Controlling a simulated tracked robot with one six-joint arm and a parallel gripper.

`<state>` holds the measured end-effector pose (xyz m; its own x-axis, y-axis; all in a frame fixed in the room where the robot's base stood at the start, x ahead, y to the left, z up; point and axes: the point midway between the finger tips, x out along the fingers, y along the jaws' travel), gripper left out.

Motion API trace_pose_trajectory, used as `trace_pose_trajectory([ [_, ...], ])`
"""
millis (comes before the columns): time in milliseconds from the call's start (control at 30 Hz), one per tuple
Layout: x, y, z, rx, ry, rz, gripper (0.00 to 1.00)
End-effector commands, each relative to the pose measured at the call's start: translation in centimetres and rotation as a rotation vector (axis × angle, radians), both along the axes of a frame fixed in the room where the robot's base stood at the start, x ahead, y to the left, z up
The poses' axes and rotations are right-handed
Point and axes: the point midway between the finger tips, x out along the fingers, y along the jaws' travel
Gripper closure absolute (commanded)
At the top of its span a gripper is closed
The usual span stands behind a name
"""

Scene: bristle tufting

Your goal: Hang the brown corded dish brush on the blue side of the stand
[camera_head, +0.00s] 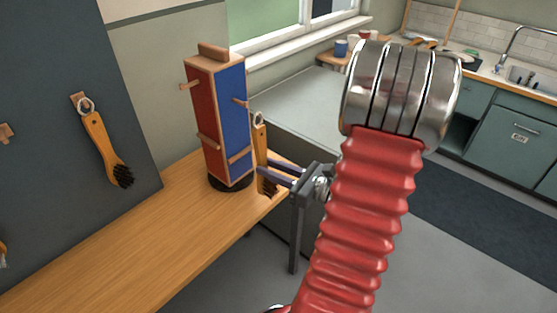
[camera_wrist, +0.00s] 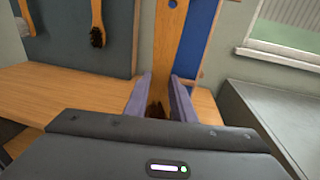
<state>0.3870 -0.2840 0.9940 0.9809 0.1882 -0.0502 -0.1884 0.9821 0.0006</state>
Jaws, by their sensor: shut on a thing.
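A brown dish brush (camera_head: 259,145) with a pale cord loop at its top is held upright in my gripper (camera_head: 266,169), beside the blue side (camera_head: 234,118) of the stand. My fingers are shut on its lower part, near the dark bristles. In the wrist view, its wide handle (camera_wrist: 168,45) rises between my fingers (camera_wrist: 160,98) and hides part of the blue side (camera_wrist: 206,40). The blue side has an upper wooden peg (camera_head: 241,103) and a lower one (camera_head: 239,155). The loop shows apart from the upper peg, to its right and slightly lower.
The stand's red side (camera_head: 203,115) also has pegs. The stand is on a wooden bench (camera_head: 130,235), whose front is clear. Another brush (camera_head: 101,145) hangs on the dark board (camera_head: 60,60) at left. A grey counter (camera_head: 305,105) runs behind under the window.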

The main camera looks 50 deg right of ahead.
Motion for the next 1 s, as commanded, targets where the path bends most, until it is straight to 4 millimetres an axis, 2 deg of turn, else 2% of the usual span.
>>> trace_pose_trajectory([
  [100,-1.5,-2.2,0.4,0.006,-0.034,-0.103,1.0],
  [233,-2.2,-3.1,0.6,0.007,-0.049,-0.148,1.0],
  [667,-2.4,-3.4,0.6,0.006,-0.05,-0.156,1.0],
  [1000,-1.1,-3.3,0.4,0.005,-0.05,-0.155,1.0],
])
